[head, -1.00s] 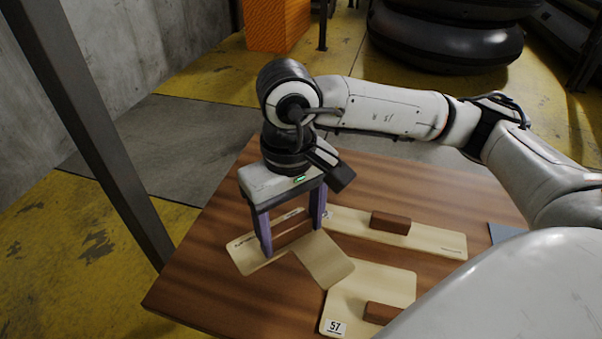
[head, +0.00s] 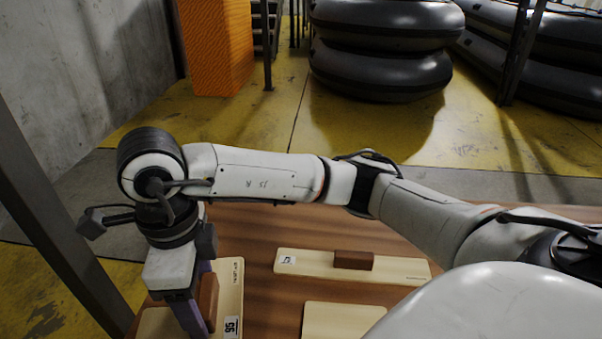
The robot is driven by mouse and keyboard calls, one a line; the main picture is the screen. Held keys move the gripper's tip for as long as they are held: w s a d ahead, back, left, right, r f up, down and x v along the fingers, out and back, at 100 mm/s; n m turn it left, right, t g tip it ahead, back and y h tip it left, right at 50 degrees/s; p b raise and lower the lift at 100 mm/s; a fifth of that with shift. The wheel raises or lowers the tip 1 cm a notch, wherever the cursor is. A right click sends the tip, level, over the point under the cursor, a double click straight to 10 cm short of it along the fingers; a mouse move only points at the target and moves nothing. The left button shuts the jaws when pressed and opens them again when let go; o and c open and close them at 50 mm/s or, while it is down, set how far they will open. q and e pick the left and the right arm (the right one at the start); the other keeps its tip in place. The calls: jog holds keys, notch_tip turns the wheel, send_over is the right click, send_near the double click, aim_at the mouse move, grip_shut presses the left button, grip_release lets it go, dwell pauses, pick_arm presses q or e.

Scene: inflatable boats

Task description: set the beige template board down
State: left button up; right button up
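My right gripper (head: 197,300), on the arm coming in from the right, points down at the lower left of the head view. Its purple fingers stand on either side of a brown block handle (head: 209,298), which they appear to grip. The handle is on a beige template board (head: 232,280) with a white number label on its lower right corner. The board is over the left end of the table, and its lower part is cut off by the frame. I cannot tell whether it touches the tabletop. My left gripper is not in view.
On the brown wooden table (head: 258,235) lie a long beige board (head: 310,264) with a brown block (head: 353,260), and another beige board (head: 335,318), partly hidden. A dark post (head: 60,230) stands close left of the gripper. Black inflatable rings (head: 380,70) are stacked behind.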

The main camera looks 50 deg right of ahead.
jog(key=m, duration=0.2)
jog(key=shift+a+m, duration=0.3)
jog(key=shift+a, duration=0.05)
notch_tip(320, 180, down, 10)
jog(key=shift+r, duration=0.1)
dwell(0.3)
jog(key=shift+f+b, duration=0.3)
jog(key=shift+b, duration=0.1)
jog(key=o, duration=1.2)
jog(key=shift+c, duration=0.2)
jog(key=shift+r, duration=0.1)
notch_tip(320, 180, up, 12)
jog(key=shift+r+p, duration=0.15)
jog(key=shift+p, duration=0.25)
